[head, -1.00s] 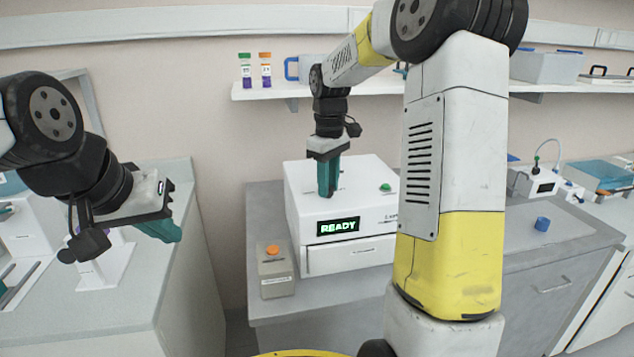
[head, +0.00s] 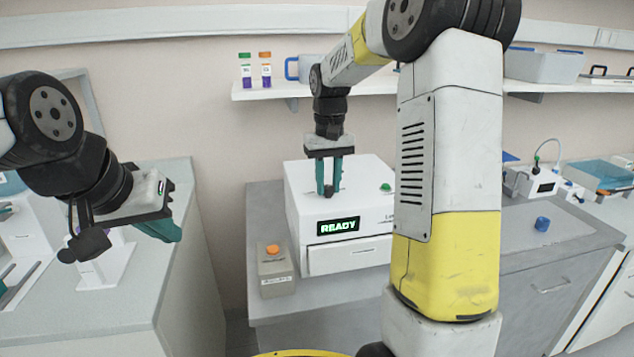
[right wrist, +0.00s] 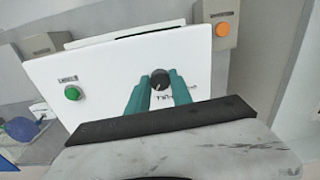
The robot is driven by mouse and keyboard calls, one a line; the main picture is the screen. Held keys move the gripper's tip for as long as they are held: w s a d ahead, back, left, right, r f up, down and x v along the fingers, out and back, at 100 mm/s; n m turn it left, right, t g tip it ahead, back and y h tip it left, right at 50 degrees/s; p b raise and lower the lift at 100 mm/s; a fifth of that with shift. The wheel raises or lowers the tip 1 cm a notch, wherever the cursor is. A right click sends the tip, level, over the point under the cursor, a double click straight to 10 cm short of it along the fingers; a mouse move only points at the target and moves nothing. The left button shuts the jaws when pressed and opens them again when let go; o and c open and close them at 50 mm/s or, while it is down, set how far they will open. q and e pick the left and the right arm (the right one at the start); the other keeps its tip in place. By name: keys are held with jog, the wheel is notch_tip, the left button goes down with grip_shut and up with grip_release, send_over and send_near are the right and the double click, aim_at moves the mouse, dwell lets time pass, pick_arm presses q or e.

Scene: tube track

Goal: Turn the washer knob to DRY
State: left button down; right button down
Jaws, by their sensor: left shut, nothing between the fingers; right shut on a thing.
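The washer (head: 297,212) is a white box on the grey bench, with a green READY display (head: 338,226) on its front and a green button (head: 386,187) on top. Its small dark round knob (right wrist: 160,79) sits on the top face, with a pale pointer mark and lettering beside it that I cannot fully read. My right gripper (head: 329,192) points down at the knob; in the right wrist view its green fingers (right wrist: 155,85) are shut on either side of the knob. My left gripper (head: 163,232) is shut and empty above the left bench, away from the washer.
A grey box with an orange button (head: 276,273) stands just left of the washer. A shelf (head: 365,86) with two capped tubes runs behind. A blue cap-like object (head: 542,224) lies on the right bench. My right arm hides the washer's right side.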

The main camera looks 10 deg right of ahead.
aim_at(328, 187)
jog(key=shift+m, duration=1)
jog(key=c, duration=1.1)
grip_release()
jog(key=shift+c, duration=0.2)
notch_tip(328, 187, up, 8)
jog(key=shift+f, duration=0.25)
jog(key=shift+r, duration=0.2)
